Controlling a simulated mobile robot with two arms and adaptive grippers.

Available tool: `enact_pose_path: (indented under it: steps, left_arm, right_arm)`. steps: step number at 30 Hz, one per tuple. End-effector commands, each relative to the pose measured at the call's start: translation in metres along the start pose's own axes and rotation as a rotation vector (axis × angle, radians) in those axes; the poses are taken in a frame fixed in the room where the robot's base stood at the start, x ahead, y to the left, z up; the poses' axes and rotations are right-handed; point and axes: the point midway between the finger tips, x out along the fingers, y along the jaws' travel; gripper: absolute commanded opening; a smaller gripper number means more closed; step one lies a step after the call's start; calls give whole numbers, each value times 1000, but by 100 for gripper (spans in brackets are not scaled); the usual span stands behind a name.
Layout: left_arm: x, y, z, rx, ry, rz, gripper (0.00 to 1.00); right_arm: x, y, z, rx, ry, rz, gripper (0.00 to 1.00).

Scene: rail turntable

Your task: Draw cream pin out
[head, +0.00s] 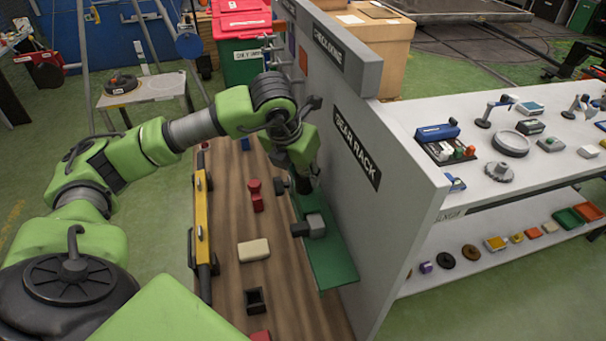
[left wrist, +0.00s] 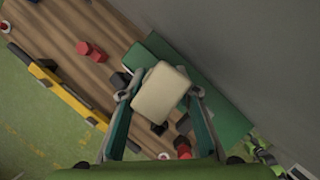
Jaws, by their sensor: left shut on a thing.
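In the left wrist view, a cream, block-like piece (left wrist: 160,93), which I take for the cream pin, sits between the fingertips of my left gripper (left wrist: 160,95). The fingers show on both of its sides, shut on it. In the head view my left gripper (head: 302,183) points down over the far part of a green board (head: 335,262), beside the grey panel (head: 350,115); the held piece cannot be made out there. A grey and black clamp-like part (head: 314,226) lies on the board nearer to me. My right gripper is not in view.
The wooden bench (head: 225,285) bears a loose cream block (head: 254,249), red pieces (head: 256,197), a black open box (head: 255,299) and a yellow bar (head: 202,225) along its left edge. The panel stands close to the right of my gripper. A white shelf (head: 455,190) with parts lies beyond.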

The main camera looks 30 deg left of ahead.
Motion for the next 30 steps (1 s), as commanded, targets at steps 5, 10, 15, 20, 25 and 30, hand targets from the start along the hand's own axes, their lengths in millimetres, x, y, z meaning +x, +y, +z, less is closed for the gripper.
enact_pose_path:
  steps: [5, 10, 15, 20, 25, 30]
  left_arm:
    - [-3, -2, 3, 1, -7, -6, 4]
    - [-3, -2, 3, 1, -7, -6, 4]
    - [-5, -2, 4, 1, -7, -6, 4]
    - [-11, -2, 6, 2, -8, -6, 4]
    - [-18, -2, 9, 2, -7, -6, 4]
    - [-25, -2, 12, 2, -7, -6, 4]
  right_arm:
    - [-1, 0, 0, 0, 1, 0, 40]
    - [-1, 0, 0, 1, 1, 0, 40]
    - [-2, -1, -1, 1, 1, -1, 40]
    - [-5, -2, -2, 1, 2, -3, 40]
    - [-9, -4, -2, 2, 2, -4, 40]
    - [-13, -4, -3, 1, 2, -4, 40]
